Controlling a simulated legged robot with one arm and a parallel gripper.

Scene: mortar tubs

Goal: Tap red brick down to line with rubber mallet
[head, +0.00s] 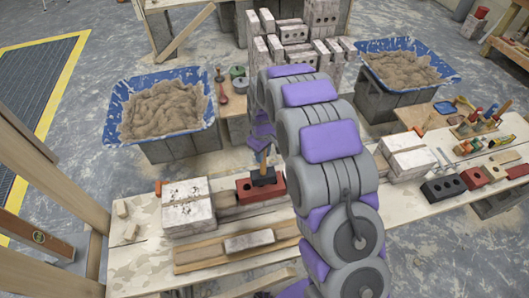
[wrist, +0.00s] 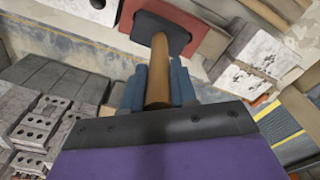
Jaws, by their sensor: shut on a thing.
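The red brick (head: 245,190) lies on the course on the bench, just right of a pale block stack. It also shows in the wrist view (wrist: 207,45), partly covered by the mallet. My gripper (wrist: 158,78) is shut on the wooden handle of the rubber mallet (wrist: 160,32). In the head view, the mallet's black head (head: 264,177) is over the right part of the brick's top. I cannot tell whether it touches. My arm hides the course to the right. I cannot make out a string line.
Pale block stacks stand left (head: 187,208) and right (head: 407,157) on the bench. A wooden board (head: 205,257) with a loose pale brick lies in front. Mortar tubs (head: 163,105) and (head: 405,66) stand behind. A dark brick (head: 443,188) and tools are at the right.

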